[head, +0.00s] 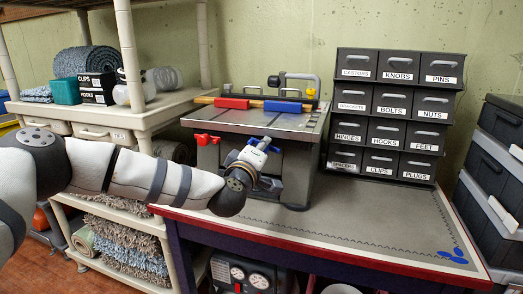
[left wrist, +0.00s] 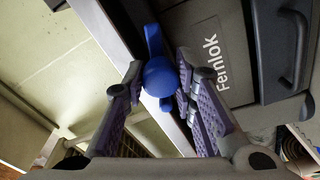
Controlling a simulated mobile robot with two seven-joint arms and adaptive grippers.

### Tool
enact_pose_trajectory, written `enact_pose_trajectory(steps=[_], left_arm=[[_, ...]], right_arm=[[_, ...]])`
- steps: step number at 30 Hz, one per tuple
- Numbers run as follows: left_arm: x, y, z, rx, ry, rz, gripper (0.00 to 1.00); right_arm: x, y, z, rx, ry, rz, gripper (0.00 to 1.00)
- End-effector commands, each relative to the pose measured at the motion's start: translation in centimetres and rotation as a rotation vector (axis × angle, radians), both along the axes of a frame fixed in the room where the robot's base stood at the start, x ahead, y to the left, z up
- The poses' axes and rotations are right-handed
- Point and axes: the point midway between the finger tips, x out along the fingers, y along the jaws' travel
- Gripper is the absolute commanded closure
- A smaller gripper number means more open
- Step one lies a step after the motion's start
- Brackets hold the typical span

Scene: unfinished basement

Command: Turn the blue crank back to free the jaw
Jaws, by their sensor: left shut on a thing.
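The blue crank (head: 264,143) is on the front of the grey machine (head: 292,123) on the workbench. In the left wrist view the blue crank (left wrist: 160,76) has a round hub with arms and sits between the fingers. My left gripper (head: 256,160) is shut on it; in the left wrist view the gripper (left wrist: 157,85) has a finger at each side of the hub. A red crank (head: 207,139) is on the machine's front left. A red block (head: 231,103) and a blue block (head: 282,106) lie along a wooden strip on top. My right gripper is not in view.
A labelled drawer cabinet (head: 397,113) stands at the right of the machine. The workbench top (head: 350,220) is clear in front of it. A shelf (head: 130,118) with boxes and mats stands at the left. Dark cases (head: 495,150) are stacked at the far right.

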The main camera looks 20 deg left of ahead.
Motion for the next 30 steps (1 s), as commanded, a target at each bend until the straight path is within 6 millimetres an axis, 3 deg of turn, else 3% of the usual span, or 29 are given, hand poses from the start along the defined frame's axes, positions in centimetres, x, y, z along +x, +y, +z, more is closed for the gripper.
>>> enact_pose_trajectory(steps=[30], left_arm=[[0.0, 0.1, -0.5, -0.967, 0.038, 0.003, 1.00]], right_arm=[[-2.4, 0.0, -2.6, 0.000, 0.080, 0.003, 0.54]])
